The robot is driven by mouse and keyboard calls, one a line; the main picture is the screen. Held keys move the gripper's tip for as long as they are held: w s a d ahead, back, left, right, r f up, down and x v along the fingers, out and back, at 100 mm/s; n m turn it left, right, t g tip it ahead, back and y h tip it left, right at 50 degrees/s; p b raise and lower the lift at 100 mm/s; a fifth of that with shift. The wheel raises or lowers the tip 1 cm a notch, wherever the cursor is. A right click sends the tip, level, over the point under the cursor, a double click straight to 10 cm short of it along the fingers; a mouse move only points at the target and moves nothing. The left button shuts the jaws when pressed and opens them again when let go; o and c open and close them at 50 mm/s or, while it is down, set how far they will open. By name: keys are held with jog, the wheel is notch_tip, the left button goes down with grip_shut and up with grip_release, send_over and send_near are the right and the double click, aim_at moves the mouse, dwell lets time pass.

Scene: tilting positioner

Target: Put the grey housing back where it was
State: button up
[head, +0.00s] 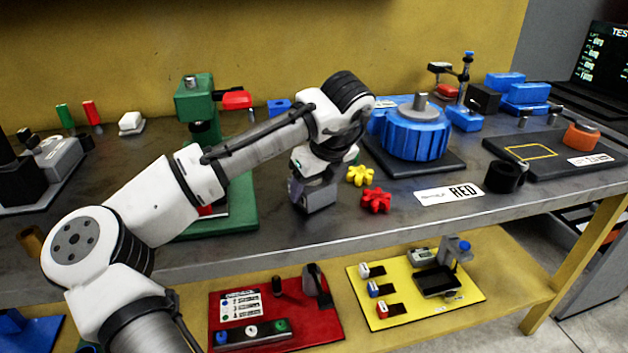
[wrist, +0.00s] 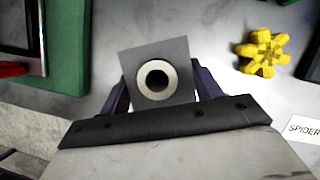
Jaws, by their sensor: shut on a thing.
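My gripper (head: 313,184) is over the grey bench top, left of the yellow and red gears in the head view. It is shut on the grey housing (head: 319,200), a small block. In the wrist view the housing (wrist: 160,54) shows a square grey face with a pale ring around a dark bore. The dark purple fingers of my gripper (wrist: 162,92) stand on both sides of it. The housing sits slightly rotated in the picture. Whether its underside touches the bench is hard to tell. An empty yellow outline (head: 530,151) is on the black board at the right.
A yellow gear (head: 360,175) and a red gear (head: 376,200) lie close by on the right. A green press (head: 197,105) stands at the left. A blue ribbed drum (head: 410,133) stands behind right.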

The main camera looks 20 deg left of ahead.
jog(key=o, duration=1.7)
jog(key=shift+r, duration=0.1)
jog(key=p+v, duration=0.1)
jog(key=v, duration=1.1)
jog(key=shift+s, duration=0.1)
